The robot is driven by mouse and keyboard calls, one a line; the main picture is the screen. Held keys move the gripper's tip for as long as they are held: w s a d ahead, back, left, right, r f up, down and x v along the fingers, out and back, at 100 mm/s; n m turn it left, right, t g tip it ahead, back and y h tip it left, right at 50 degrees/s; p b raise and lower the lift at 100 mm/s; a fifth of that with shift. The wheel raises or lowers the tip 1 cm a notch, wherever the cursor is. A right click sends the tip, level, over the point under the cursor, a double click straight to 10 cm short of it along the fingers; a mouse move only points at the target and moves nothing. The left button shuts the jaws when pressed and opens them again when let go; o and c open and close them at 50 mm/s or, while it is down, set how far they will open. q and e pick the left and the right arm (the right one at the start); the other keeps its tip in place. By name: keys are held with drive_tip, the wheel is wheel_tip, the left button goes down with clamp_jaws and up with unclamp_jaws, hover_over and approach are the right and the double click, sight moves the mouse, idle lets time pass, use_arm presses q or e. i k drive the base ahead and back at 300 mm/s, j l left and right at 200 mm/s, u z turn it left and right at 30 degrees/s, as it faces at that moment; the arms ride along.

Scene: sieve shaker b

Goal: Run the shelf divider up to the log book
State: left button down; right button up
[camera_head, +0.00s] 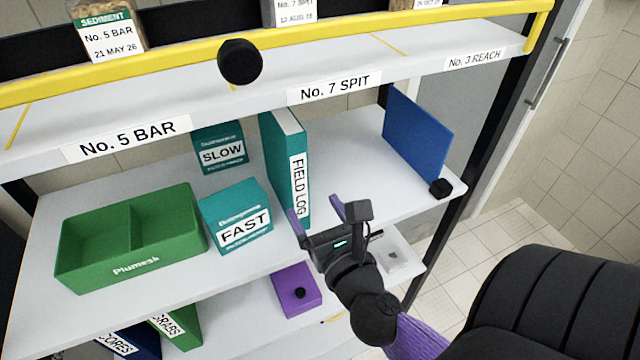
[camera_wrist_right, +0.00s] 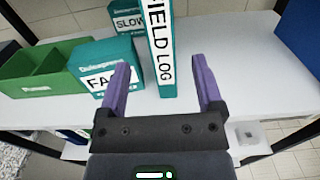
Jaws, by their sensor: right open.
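The shelf divider is a blue upright panel (camera_head: 418,135) with a black knob (camera_head: 441,188) at its front lower corner, standing at the right end of the middle shelf. In the right wrist view the blue panel (camera_wrist_right: 303,38) shows at the right edge. The log book (camera_head: 298,180) is a teal upright volume labelled FIELD LOG, left of the divider with bare shelf between them. My right gripper (camera_head: 315,210) is open and empty in front of the log book's lower part. In the right wrist view, the log book (camera_wrist_right: 162,60) appears between and beyond the fingers. My left gripper is out of view.
Teal SLOW (camera_head: 220,150) and FAST (camera_head: 240,218) boxes and a green bin (camera_head: 130,238) stand left of the log book. A yellow rail (camera_head: 340,38) and a round black knob (camera_head: 240,62) are above. A purple item (camera_head: 297,290) lies on the lower shelf.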

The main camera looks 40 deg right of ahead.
sight(419, 139)
drive_tip(key=z, duration=2.15)
